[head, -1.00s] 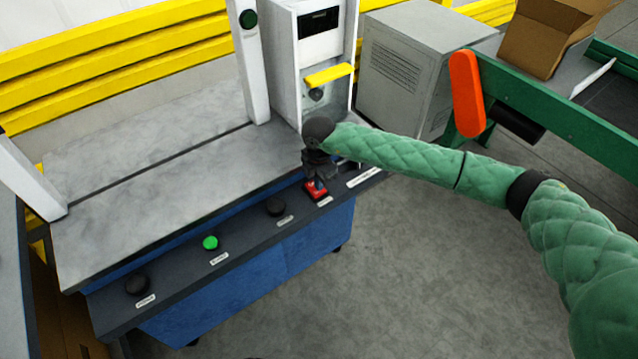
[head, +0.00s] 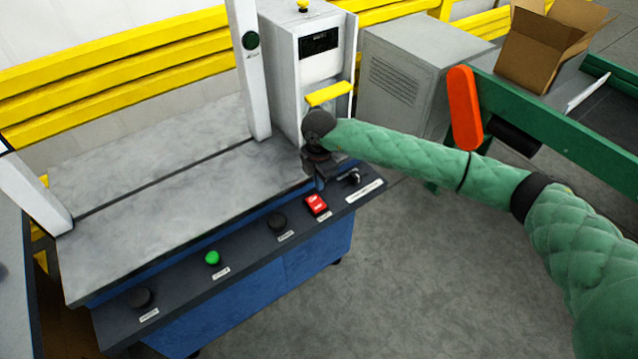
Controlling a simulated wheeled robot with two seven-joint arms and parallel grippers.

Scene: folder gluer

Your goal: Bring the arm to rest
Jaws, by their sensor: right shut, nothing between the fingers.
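My right arm, in a green quilted sleeve, comes in from the right in the head view. Its right gripper (head: 318,181) is dark and points down above the control panel's right part, just behind the red switch (head: 316,205). It is shut with nothing in it and appears apart from the switch. The gripper partly hides the edge of the grey tabletop behind it. My left gripper is not in view.
The control panel (head: 185,274) carries a green button (head: 212,258), black knobs (head: 277,221) and a key switch (head: 352,177). A white cabinet with a yellow handle (head: 328,94) stands behind the gripper. An orange lever (head: 464,108) sits on the green conveyor frame. Floor in front is clear.

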